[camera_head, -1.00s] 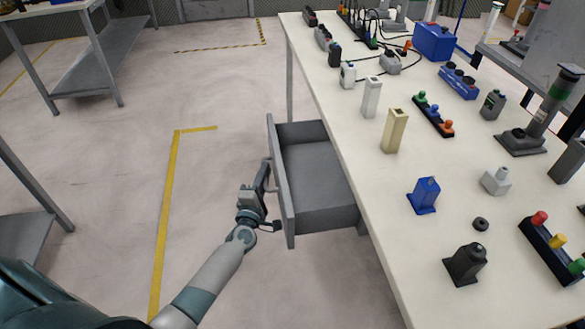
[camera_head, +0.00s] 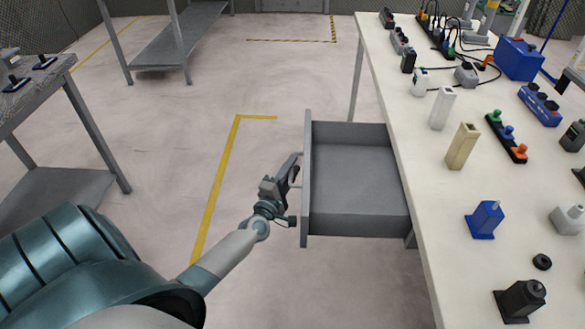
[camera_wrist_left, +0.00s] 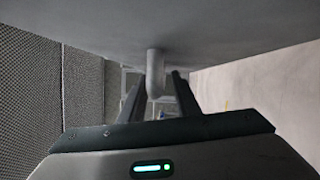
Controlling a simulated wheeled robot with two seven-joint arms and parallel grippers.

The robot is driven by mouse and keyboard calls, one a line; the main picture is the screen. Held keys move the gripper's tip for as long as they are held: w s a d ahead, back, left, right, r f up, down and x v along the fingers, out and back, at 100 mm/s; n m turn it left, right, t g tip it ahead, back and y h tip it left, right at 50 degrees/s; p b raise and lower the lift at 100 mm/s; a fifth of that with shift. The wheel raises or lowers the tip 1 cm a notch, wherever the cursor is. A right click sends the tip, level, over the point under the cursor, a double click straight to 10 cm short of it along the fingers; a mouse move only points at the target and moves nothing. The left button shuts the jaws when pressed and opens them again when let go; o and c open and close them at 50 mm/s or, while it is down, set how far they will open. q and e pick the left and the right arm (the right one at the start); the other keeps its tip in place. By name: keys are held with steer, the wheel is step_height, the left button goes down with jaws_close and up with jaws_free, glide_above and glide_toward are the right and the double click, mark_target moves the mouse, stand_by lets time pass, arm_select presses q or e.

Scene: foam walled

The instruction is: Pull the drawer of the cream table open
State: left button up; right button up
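The cream table (camera_head: 440,215) runs along the right side of the head view. Its grey drawer (camera_head: 360,200) stands well out from the table's left side, and its empty inside shows. My left gripper (camera_head: 292,168) is at the outer side of the drawer front (camera_head: 306,190), by its handle (camera_head: 298,178). My right gripper is in neither view.
Small items stand on the tabletop, among them a beige block (camera_head: 462,147), a blue block (camera_head: 485,220) and a black one (camera_head: 521,300). A grey bench (camera_head: 60,185) stands at the left. The floor (camera_head: 180,150) between is clear, with yellow tape lines.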

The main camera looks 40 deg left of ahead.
arm_select(q)
steer(key=shift+s, duration=0.1)
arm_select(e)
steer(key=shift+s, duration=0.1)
arm_select(q)
steer(key=shift+s+d+f, duration=0.1)
steer(key=shift+s+d, duration=0.1)
steer(key=shift+s, duration=0.4)
steer(key=b+v, duration=0.1)
steer(key=v, duration=1.5)
steer(key=shift+b, duration=0.3)
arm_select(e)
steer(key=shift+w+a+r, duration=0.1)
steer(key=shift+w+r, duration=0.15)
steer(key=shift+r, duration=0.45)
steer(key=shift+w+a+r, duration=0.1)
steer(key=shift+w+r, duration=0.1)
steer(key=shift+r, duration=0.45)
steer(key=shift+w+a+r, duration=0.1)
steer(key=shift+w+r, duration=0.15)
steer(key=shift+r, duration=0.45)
arm_select(q)
steer(key=shift+a, duration=0.1)
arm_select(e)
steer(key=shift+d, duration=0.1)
